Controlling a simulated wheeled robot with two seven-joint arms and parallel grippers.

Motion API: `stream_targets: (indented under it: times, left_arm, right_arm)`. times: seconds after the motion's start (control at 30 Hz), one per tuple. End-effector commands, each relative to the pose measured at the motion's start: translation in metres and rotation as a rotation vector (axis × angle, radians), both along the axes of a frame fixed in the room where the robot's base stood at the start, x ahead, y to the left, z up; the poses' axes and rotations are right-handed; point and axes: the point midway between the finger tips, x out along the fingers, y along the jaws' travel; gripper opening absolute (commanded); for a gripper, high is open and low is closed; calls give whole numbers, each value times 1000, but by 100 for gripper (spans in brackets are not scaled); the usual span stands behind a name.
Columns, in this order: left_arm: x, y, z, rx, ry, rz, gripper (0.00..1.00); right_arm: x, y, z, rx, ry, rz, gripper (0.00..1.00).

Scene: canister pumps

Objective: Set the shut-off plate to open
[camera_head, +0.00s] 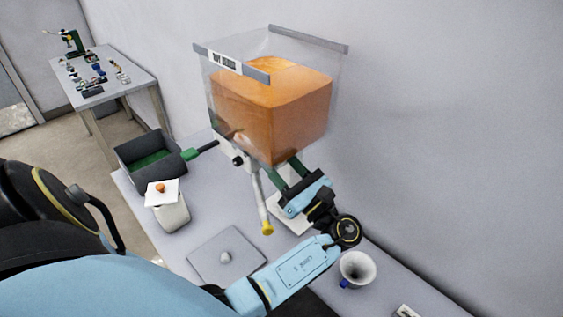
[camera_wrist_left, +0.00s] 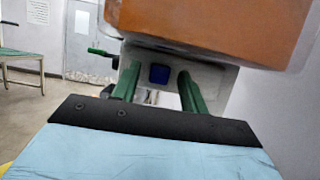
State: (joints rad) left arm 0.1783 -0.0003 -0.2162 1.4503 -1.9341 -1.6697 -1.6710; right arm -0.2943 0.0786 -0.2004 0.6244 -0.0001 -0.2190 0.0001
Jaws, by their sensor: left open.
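A clear hopper (camera_head: 222,97) holds an orange mass and stands over the bench by the wall. Under it, a pale block (camera_wrist_left: 190,72) carries a square blue tab (camera_wrist_left: 159,73) on the face toward my wrist. A dark rod with a green handle (camera_head: 192,153) sticks out on the far left; it also shows in the left wrist view (camera_wrist_left: 102,53). I cannot tell which part is the shut-off plate. My left gripper (camera_head: 282,172) is open below the hopper, its green fingers on either side of the blue tab in the wrist view. Contact is unclear.
A white tube with a yellow tip (camera_head: 267,227) hangs beside my gripper. A grey plate with a knob (camera_head: 226,258), a white funnel (camera_head: 357,268), a white container (camera_head: 170,212) and a dark bin (camera_head: 142,147) are on the bench. A side table (camera_head: 103,97) stands farther back.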

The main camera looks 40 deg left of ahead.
Motion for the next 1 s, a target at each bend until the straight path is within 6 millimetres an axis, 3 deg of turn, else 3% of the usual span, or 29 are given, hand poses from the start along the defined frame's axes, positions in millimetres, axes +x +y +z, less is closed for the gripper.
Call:
stream_targets:
  times: [0.27,0.6,0.83,1.0]
  left_arm:
    - [0,1,0,0,0,0,44]
    - [0,1,0,0,0,0,0]
    - [0,-1,0,-1,0,0,0]
    - [-1,-21,0,-4,1,-2,0]
  right_arm:
    - [-4,-1,0,-1,7,0,36]
    - [-7,-2,0,-4,12,0,36]
    - [-8,-2,0,-4,12,0,36]
    - [-8,-2,4,-4,12,0,36]
